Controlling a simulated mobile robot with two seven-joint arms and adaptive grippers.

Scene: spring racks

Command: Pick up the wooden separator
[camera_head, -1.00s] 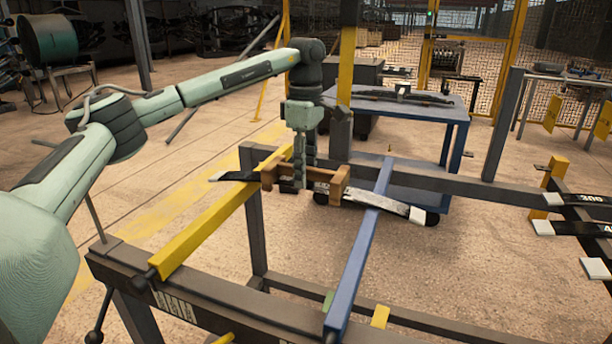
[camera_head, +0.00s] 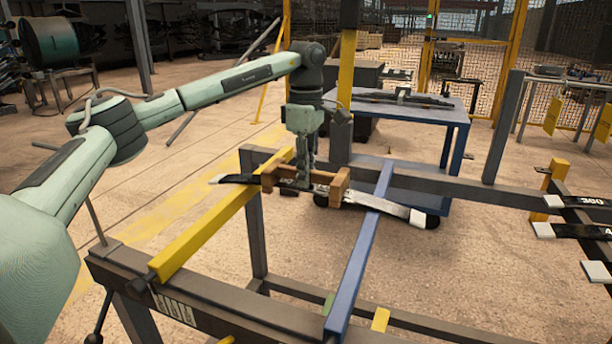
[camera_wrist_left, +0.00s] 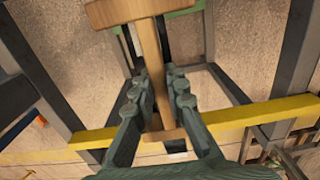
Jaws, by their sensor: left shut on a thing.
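The wooden separator (camera_head: 340,187) is a light brown bar with a crosspiece at each end. It sits at the dark leaf spring (camera_head: 393,208), which has white ends and lies across the yellow rail and the blue rail. My left gripper (camera_head: 306,180) points down at the middle of the separator and is shut on its bar. In the left wrist view the separator (camera_wrist_left: 151,50) runs between the two fingers of my left gripper (camera_wrist_left: 158,88). The fingers hide part of the bar. I cannot tell whether the separator still touches the spring. My right gripper is not in view.
The yellow rail (camera_head: 205,232) and blue rail (camera_head: 358,262) belong to a dark metal rack. A blue table (camera_head: 405,111) with springs stands behind. More springs (camera_head: 580,231) lie on a rack at the right. A yellow post (camera_head: 346,70) stands behind the gripper.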

